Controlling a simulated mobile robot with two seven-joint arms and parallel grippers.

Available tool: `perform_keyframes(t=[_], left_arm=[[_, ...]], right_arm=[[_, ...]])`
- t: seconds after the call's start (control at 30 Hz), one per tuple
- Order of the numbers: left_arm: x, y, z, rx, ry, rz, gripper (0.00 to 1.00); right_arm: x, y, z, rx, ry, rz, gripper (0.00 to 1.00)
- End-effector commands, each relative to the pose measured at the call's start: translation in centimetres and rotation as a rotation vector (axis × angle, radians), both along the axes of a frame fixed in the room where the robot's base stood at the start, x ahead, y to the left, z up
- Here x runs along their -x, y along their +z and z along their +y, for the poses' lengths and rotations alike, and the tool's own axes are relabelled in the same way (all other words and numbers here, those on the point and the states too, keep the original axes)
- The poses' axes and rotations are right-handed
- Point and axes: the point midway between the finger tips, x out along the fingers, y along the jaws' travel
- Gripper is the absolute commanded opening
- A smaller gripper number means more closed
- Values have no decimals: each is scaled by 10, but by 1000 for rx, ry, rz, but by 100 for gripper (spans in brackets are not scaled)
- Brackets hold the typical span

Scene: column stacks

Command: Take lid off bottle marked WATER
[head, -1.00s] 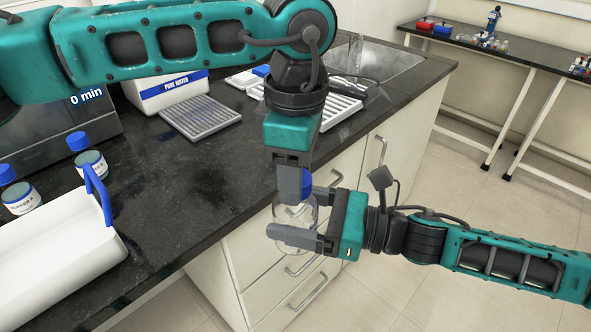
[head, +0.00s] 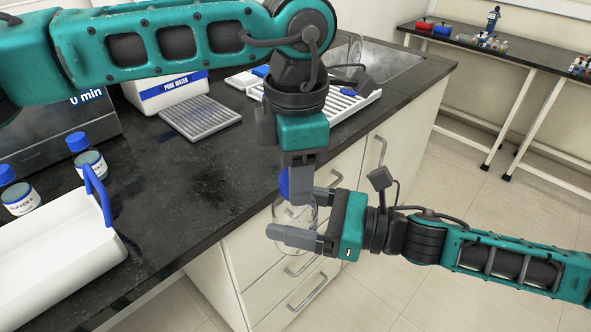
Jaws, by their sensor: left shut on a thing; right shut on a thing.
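A clear bottle (head: 288,216) is held in the air in front of the counter's edge; no WATER marking on it is readable. My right gripper (head: 297,212) is shut around its body from the right, with one finger on the near side. A blue lid (head: 284,184) is at the bottle's top. My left gripper (head: 292,192) points straight down and is shut on the lid, one finger hiding much of it. Whether lid and bottle are apart cannot be told.
Two blue-capped bottles (head: 91,163) (head: 19,197) and a white carrier (head: 60,250) with a blue handle stand on the dark counter (head: 190,185) at left. A PURE WATER unit (head: 165,92) and a grey grate (head: 200,118) are behind. Drawers (head: 270,262) lie below the bottle.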

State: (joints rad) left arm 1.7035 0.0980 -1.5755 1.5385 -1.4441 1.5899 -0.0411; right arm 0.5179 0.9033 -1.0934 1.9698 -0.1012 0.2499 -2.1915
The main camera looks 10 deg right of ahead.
Motion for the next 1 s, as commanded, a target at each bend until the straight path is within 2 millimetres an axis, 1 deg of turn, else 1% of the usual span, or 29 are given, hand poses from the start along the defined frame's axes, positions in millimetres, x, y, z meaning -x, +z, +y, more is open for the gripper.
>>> perform_keyframes(t=[0.63, 1.0], left_arm=[[0, 21, 0, 1, 0, -1, 10], [0, 23, 0, 0, -1, -1, 10]], right_arm=[[0, 1, 0, -1, 1, -2, 0], [0, 1, 0, -1, 1, -2, 0]])
